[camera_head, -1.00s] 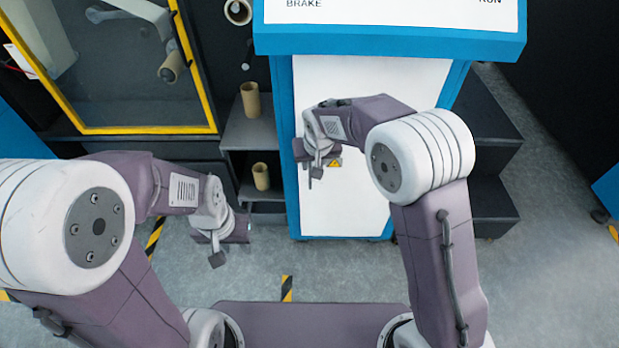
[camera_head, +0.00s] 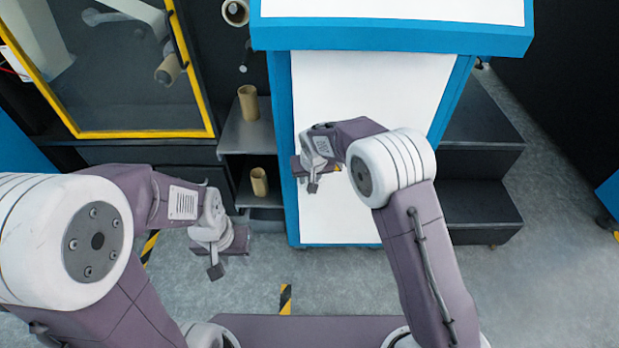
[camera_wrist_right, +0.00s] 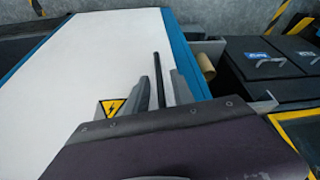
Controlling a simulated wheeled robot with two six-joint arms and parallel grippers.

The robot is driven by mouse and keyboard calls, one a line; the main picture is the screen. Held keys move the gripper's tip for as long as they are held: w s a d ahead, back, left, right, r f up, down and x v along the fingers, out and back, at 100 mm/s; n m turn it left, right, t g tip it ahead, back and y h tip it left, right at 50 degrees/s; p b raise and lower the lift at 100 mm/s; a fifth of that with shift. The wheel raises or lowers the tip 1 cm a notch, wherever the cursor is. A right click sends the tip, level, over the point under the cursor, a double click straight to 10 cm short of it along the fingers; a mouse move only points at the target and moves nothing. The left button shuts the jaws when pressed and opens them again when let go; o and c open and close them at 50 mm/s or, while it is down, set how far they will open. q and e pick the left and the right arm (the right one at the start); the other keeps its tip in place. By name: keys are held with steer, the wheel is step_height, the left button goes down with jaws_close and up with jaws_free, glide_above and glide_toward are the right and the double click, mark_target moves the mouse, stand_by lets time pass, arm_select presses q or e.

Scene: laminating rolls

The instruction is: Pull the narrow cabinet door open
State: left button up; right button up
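The narrow cabinet door is a white panel (camera_head: 350,90) in a blue frame, and it looks closed. In the right wrist view the white panel (camera_wrist_right: 95,70) bears a yellow warning sign (camera_wrist_right: 112,107) and a thin black upright handle (camera_wrist_right: 158,75). My right gripper (camera_head: 312,178) is at the door's left part. In its wrist view the two grey fingers (camera_wrist_right: 160,92) stand close on either side of the handle and look shut on it. My left gripper (camera_head: 222,258) hangs in front of the shelves, apart from the door; its fingers are too unclear to judge.
Open shelves (camera_head: 244,137) with brown cardboard rolls (camera_head: 248,102) stand left of the cabinet. A yellow-framed glass door (camera_head: 130,134) is further left. Dark steps (camera_head: 480,207) stand at the right. The grey floor (camera_head: 345,280) before the cabinet is clear.

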jaws_close()
stand_by(1.2)
